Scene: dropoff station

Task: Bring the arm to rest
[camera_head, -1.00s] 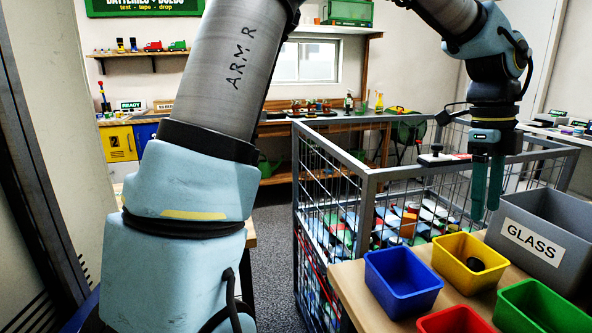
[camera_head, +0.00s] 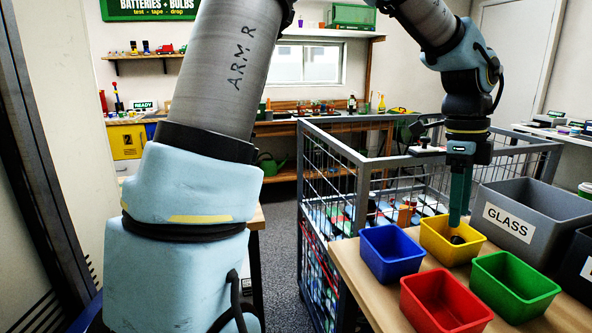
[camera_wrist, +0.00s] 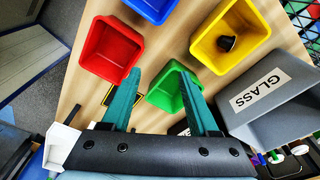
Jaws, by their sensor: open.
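My gripper (camera_head: 459,198) points straight down in the head view, its green fingers overlapping the yellow bin (camera_head: 450,244). The yellow bin holds one small dark round object (camera_head: 457,240). In the wrist view the gripper (camera_wrist: 160,80) is open, with a wide gap and nothing between the fingers. The fingertips show above the table between the red bin (camera_wrist: 108,50) and the green bin (camera_wrist: 172,92). The dark object (camera_wrist: 227,43) lies inside the yellow bin (camera_wrist: 232,15), clear of the fingers.
A blue bin (camera_head: 391,254) stands left of the yellow one on the wooden table (camera_head: 375,318). A grey GLASS bin (camera_head: 508,226) is at the right. A wire cage (camera_head: 330,172) with mixed items stands behind. The grey floor (camera_head: 283,262) left of the cage is clear.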

